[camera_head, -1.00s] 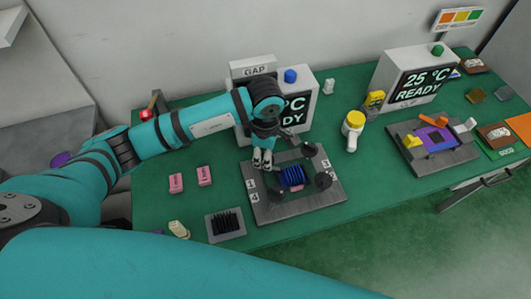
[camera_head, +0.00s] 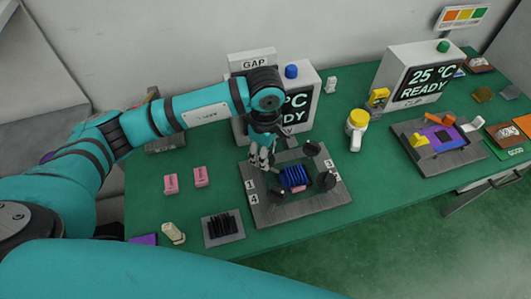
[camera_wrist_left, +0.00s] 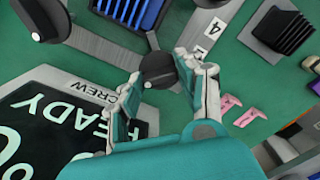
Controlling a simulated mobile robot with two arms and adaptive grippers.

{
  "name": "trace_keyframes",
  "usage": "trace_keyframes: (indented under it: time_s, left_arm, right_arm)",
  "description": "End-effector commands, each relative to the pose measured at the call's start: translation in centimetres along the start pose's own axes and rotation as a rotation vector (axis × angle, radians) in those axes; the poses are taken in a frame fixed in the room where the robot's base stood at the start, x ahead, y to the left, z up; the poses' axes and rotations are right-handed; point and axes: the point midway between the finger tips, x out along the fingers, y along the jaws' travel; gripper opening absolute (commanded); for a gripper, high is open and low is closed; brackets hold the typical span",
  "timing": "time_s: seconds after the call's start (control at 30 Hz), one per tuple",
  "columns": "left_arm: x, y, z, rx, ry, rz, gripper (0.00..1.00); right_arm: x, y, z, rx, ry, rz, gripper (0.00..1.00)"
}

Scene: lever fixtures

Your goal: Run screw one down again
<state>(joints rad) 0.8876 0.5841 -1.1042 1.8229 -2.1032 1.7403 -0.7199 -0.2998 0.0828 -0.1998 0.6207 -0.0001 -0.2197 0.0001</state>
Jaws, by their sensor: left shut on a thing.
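The grey plate (camera_head: 303,211) lies on the green table with a blue finned block (camera_head: 294,177) in its middle and black knobbed screws around it. My left gripper (camera_head: 262,160) points down at the plate's back-left corner, near label 1 (camera_head: 250,184). In the left wrist view, a black round knob (camera_wrist_left: 158,70) sits between the fingertips of my left gripper (camera_wrist_left: 165,80), which is shut on it. I take this knob as screw one. Other knobs stand at the back right (camera_head: 312,148), right (camera_head: 327,181) and front left (camera_head: 276,197). My right gripper is out of view.
A black finned block (camera_head: 222,225) and pink clips (camera_head: 200,177) lie left of the plate. A yellow-capped bottle (camera_head: 356,130) stands to the right.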

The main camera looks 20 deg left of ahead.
Motion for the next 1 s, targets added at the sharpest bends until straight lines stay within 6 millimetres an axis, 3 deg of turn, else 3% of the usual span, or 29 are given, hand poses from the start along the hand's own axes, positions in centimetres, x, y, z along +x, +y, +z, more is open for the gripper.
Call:
trace_keyframes:
  time_s: [0.03, 0.2, 0.57, 1.0]
  left_arm:
    - [-0.1, 0.1, 0.0, 0.001, 0.0, 0.002, 0.4]
    - [-0.1, 0.0, 0.0, 0.0, 0.0, 0.001, 0.6]
    - [-0.9, 0.1, 0.0, -0.001, -0.001, 0.003, 0.6]
    - [-9.4, 0.1, 0.0, 0.0, 0.0, 0.005, 0.6]
  right_arm:
    - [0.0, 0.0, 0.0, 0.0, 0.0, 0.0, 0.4]
    - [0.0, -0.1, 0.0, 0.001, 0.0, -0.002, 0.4]
    - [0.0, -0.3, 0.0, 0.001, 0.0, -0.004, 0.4]
    - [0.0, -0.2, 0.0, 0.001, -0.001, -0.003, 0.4]
